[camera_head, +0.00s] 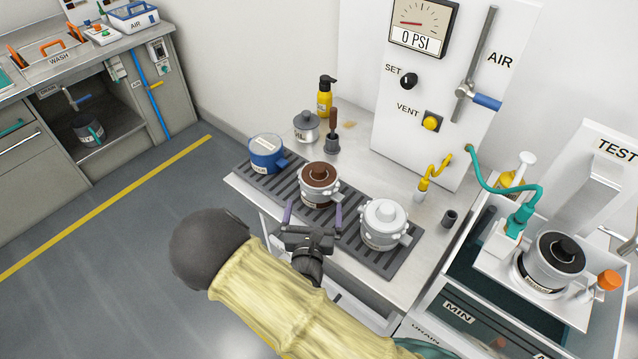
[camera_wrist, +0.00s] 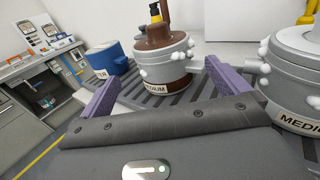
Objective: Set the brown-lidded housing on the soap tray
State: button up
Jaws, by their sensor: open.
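The brown-lidded housing (camera_head: 319,186) is a grey pot-like body with a brown top. It stands upright on a dark ribbed mat (camera_head: 346,224), between a blue housing and a white-lidded one. I cannot identify the soap tray for certain.
The blue housing (camera_head: 266,155) is left on the mat, the white-lidded housing (camera_head: 384,224) right. A black-lidded housing (camera_head: 555,260) stands on a white platform (camera_head: 500,262) over the tank at right, joined by a teal hose (camera_head: 480,180). A yellow bottle (camera_head: 325,97) stands behind.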

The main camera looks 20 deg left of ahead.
aim_at(316, 192)
jog(key=w, duration=0.3)
jog(key=w+a, duration=0.1)
jog(key=w, duration=0.2)
jog(key=shift+a+p, duration=0.1)
jog(key=shift+p, duration=0.2)
jog(key=shift+w, duration=0.25)
jog(key=shift+s, duration=0.15)
jog(key=shift+a, duration=0.1)
jog(key=shift+w+a+f+p, duration=0.1)
jog(key=shift+w+a+p, duration=0.1)
jog(key=shift+w, duration=1.1)
jog(key=shift+w+a+p, duration=0.15)
jog(key=shift+w+p, duration=0.05)
jog(key=shift+w, duration=1.05)
jog(key=c, duration=1.1)
jog(key=shift+c, duration=0.2)
